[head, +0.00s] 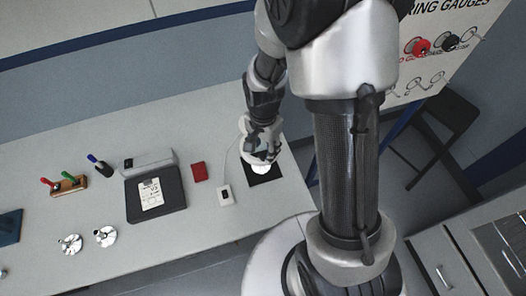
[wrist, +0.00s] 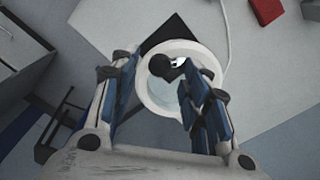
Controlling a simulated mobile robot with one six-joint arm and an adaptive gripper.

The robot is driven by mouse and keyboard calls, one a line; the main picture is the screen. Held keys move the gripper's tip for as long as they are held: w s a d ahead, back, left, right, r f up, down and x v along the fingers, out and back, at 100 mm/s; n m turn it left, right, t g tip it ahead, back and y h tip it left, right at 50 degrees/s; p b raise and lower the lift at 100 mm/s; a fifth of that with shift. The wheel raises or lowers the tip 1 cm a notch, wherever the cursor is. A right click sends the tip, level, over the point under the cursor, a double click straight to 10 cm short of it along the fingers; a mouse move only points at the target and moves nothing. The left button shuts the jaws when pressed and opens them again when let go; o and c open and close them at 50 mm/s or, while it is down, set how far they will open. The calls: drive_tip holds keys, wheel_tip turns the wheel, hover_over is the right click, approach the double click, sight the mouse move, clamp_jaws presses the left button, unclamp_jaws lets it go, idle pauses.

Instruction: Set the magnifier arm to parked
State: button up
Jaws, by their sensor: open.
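The magnifier (wrist: 153,97) is a white ring with a pale lens, seen from above in the wrist view. A dark rounded piece (wrist: 160,66) shows over its rim. In the head view a small white part of the magnifier (head: 262,169) shows under my gripper (head: 264,152), above a black mat (head: 265,180) at the table's right end. In the wrist view my gripper (wrist: 158,68) is open, with the dark piece between its fingertips, close to the right one. I cannot tell whether they touch. The right finger hides part of the ring, and the magnifier's arm is mostly hidden.
A white switch box (head: 225,195) with a cable and a red block (head: 199,172) lie left of the mat. Farther left are a black case (head: 172,207), a grey device (head: 147,160) and a tool rack (head: 69,186). A dark stool (head: 440,125) stands right of the table.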

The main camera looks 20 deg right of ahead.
drive_tip(key=shift+f, duration=1.1)
drive_tip(key=shift+c, duration=0.6)
clamp_jaws()
